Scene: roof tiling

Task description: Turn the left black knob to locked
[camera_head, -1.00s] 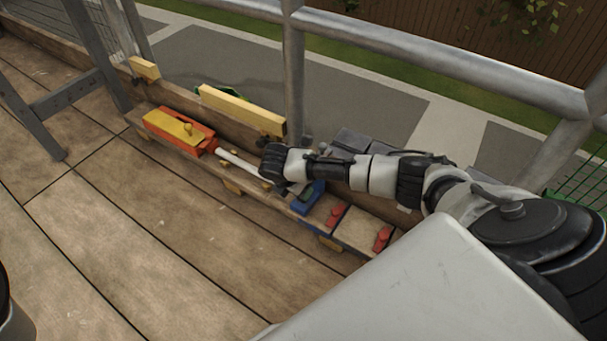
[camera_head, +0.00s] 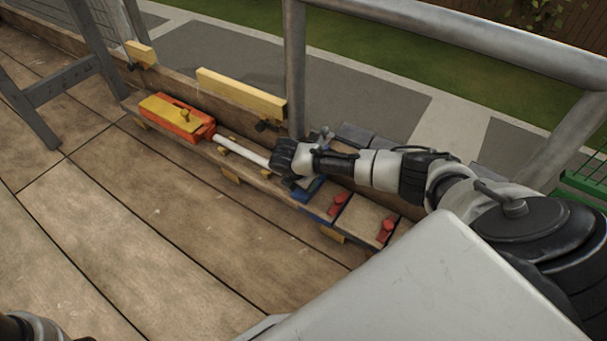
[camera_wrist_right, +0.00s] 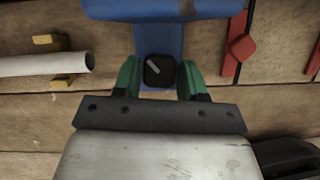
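In the right wrist view a small black knob (camera_wrist_right: 159,70) with a light pointer sits on a blue block (camera_wrist_right: 160,35). The pointer slants from upper left to lower right. My right gripper (camera_wrist_right: 160,78) has its green fingers apart, one on each side of the knob. I cannot tell whether they touch it. In the head view the blue block (camera_head: 305,187) is partly hidden by my right wrist, and the knob and right gripper are hidden. No second black knob can be made out. My left gripper is not in view.
An orange box with a yellow top (camera_head: 172,112) and a white tube (camera_head: 243,151) lie left of the blue block. Red clamps (camera_head: 338,202) stand to its right. A grey metal post (camera_head: 294,75) rises behind. The wooden deck in front is clear.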

